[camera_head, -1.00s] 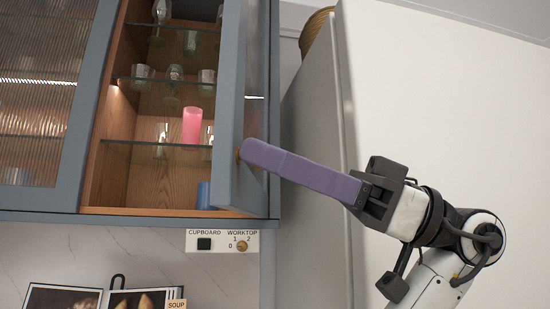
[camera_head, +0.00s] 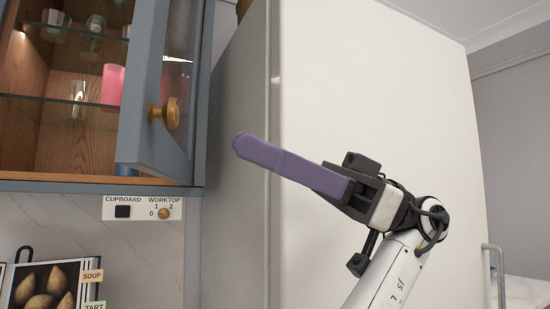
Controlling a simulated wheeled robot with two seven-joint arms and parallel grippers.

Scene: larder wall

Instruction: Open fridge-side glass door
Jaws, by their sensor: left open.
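The fridge-side glass door (camera_head: 143,95) of the wall cupboard has a blue-grey frame and stands ajar, swung out toward me. Its round wooden knob (camera_head: 171,113) faces right. My left gripper (camera_head: 241,146), with long purple fingers, is open and empty. Its tips are to the right of the knob and apart from it, in front of the fridge in the picture. One finger hides most of the other. My right gripper is not in view.
The tall white fridge (camera_head: 375,90) fills the middle and right. Inside the cupboard, a pink glass (camera_head: 112,85) and clear glasses stand on glass shelves. A switch panel (camera_head: 143,208) and an open cookbook (camera_head: 45,286) are below.

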